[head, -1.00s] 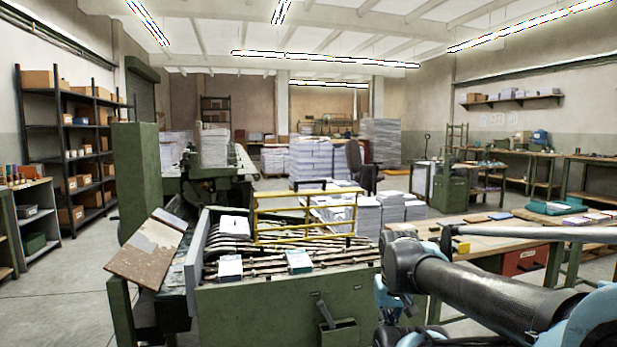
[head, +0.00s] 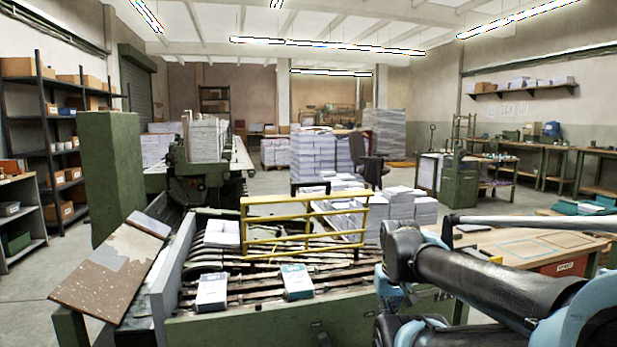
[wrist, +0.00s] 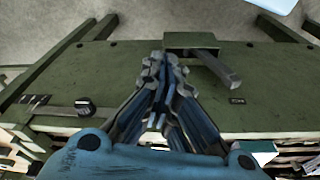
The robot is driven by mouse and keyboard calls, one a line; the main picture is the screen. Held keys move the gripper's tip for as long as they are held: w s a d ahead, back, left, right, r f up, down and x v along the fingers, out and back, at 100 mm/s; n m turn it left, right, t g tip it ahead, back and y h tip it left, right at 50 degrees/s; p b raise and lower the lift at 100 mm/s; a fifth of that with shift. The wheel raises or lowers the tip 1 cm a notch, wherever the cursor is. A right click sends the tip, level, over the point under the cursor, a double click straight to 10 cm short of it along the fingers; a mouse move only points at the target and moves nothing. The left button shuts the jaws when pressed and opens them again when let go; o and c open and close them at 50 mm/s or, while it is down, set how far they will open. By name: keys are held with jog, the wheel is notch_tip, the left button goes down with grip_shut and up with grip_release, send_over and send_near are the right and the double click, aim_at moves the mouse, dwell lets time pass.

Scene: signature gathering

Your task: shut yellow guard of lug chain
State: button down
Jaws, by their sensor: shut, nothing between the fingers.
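The yellow guard (head: 300,199) is a frame of rails standing raised over the lug chain (head: 335,271) in the head view. The chain bed runs across the green machine and carries small paper stacks, one at the front left (head: 212,291) and one near the middle (head: 297,282). My gripper (wrist: 161,72) is shut and empty in the wrist view, over a green machine panel (wrist: 110,75). The guard cannot be made out in the wrist view. In the head view my arm is at the right, apart from the guard, and my fingers cannot be made out.
A sloping brown board (head: 105,270) juts out at the machine's left. A wooden workbench (head: 540,245) stands at the right behind my arm. Paper stacks (head: 410,208) stand behind the guard. A green box with a bar (wrist: 192,40) sticks out from the panel by my fingers.

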jog(key=w+a+r+n, duration=0.1)
jog(key=w+a+r, duration=0.1)
jog(key=w+r, duration=0.55)
jog(key=w+a+r+g, duration=0.1)
jog(key=w+a+r, duration=0.25)
jog(key=r, duration=0.65)
jog(key=w+a+r+n, duration=0.1)
jog(key=w+a+r, duration=0.1)
jog(key=w+r, duration=0.6)
jog(key=w+a+r+n+g, duration=0.1)
jog(key=w+a+r+g, duration=0.1)
jog(key=w+a+r, duration=1.4)
jog(key=s+d+f, duration=0.2)
jog(key=s+f, duration=0.2)
jog(key=f, duration=0.6)
